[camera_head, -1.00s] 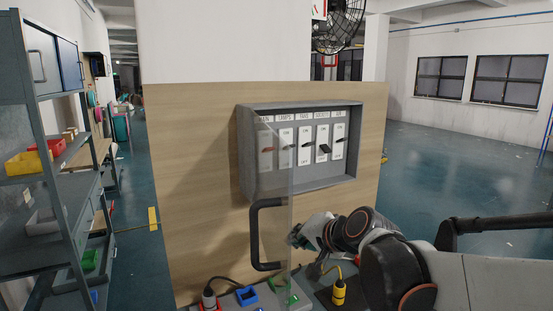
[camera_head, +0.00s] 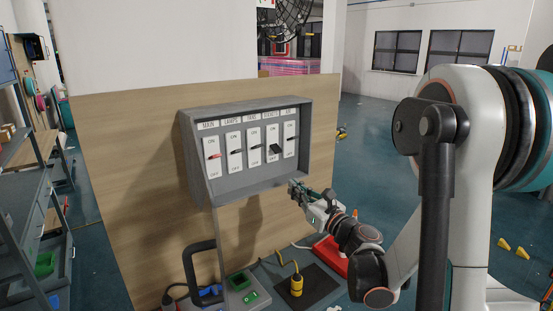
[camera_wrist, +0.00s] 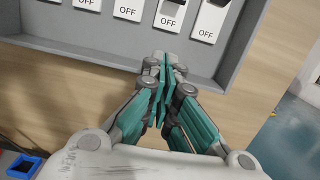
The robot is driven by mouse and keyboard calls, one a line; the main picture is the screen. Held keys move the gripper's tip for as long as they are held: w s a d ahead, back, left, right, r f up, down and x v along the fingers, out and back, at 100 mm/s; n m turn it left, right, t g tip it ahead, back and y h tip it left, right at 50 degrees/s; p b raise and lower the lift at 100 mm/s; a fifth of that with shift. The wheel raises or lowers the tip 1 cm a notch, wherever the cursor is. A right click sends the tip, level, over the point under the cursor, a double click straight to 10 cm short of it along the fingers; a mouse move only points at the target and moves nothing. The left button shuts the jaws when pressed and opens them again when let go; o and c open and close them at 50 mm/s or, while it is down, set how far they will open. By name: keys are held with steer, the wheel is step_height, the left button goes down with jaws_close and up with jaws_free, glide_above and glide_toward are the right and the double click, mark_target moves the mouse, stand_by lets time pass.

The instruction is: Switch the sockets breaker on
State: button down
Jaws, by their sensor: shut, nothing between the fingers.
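The grey breaker box (camera_head: 245,187) hangs on a wooden panel, with several labelled breakers in a row. The sockets breaker (camera_head: 273,139) is fourth from the left; its thick black lever (camera_head: 276,148) sits lower than its neighbours' levers, towards OFF. In the wrist view that lever (camera_wrist: 175,3) shows at the top edge, above an OFF label. My gripper (camera_head: 293,186) is shut and empty, just below and in front of the box's lower right edge, apart from the lever. In the wrist view its fingertips (camera_wrist: 165,60) are together, over the box's lower rim.
Below are a yellow plug (camera_head: 296,284) on a black mat and a green socket block (camera_head: 247,297). A shelf (camera_head: 30,190) stands at far left.

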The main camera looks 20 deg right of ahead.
mark_target(272, 167)
steer(key=shift+d+m, duration=0.25)
steer(key=shift+m, duration=0.05)
steer(key=x, duration=1)
steer(key=shift+w+r, duration=0.15)
steer(key=s+r, duration=0.2)
steer(key=r, duration=0.1)
steer(key=shift+d+p, duration=0.2)
steer(key=shift+p, duration=0.15)
steer(key=shift+r, duration=0.2)
steer(key=shift+s+r, duration=0.1)
steer(key=shift+s, duration=0.05)
